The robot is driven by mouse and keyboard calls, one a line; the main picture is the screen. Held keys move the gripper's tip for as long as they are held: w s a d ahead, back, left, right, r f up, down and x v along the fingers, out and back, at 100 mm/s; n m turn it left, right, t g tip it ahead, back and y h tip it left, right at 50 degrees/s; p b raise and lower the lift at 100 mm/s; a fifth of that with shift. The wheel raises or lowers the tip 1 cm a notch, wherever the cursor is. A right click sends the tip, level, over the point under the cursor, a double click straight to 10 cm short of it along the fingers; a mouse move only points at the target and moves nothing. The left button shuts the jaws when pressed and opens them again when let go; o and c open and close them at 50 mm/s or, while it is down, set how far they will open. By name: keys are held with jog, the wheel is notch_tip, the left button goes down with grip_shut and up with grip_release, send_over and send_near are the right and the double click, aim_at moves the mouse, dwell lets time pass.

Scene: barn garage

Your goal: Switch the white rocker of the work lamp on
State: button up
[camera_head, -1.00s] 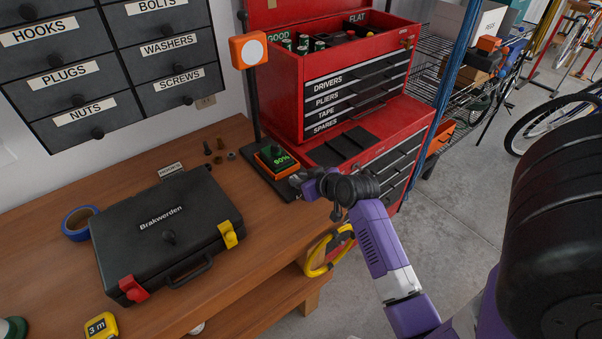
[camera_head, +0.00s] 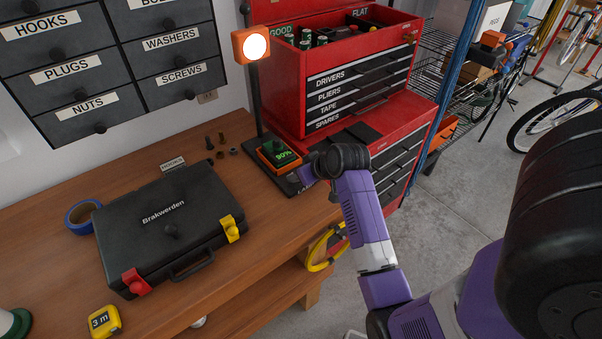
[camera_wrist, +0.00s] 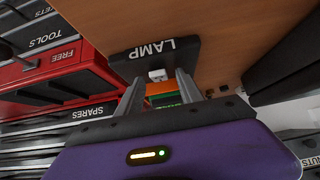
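The work lamp's orange head (camera_head: 251,45) stands on a dark post at the back of the bench, and its round face glows bright. Its orange base unit (camera_head: 278,156) has a green display. In the wrist view, the lamp's black base plate (camera_wrist: 187,53) carries the label LAMP, and the white rocker (camera_wrist: 157,74) shows between my fingers. My gripper (camera_wrist: 160,79) has its two fingers apart, with the orange and green unit visible between them. I cannot tell whether a finger touches the rocker. In the head view my gripper (camera_head: 306,174) is beside the lamp base, partly hidden by my wrist.
A black Brakwerden case (camera_head: 185,253), blue tape roll (camera_head: 82,217) and yellow tape measure (camera_head: 103,321) lie on the wooden bench. Small bolts and nuts lie behind the lamp base's left. A red tool chest (camera_head: 312,105) stands close behind the lamp. A yellow loop (camera_head: 322,262) hangs at the bench edge.

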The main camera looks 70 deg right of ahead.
jog(key=shift+r, duration=0.1)
jog(key=b+v, duration=0.1)
jog(key=v, duration=0.6)
jog(key=shift+s+a+r, duration=0.2)
dwell(0.5)
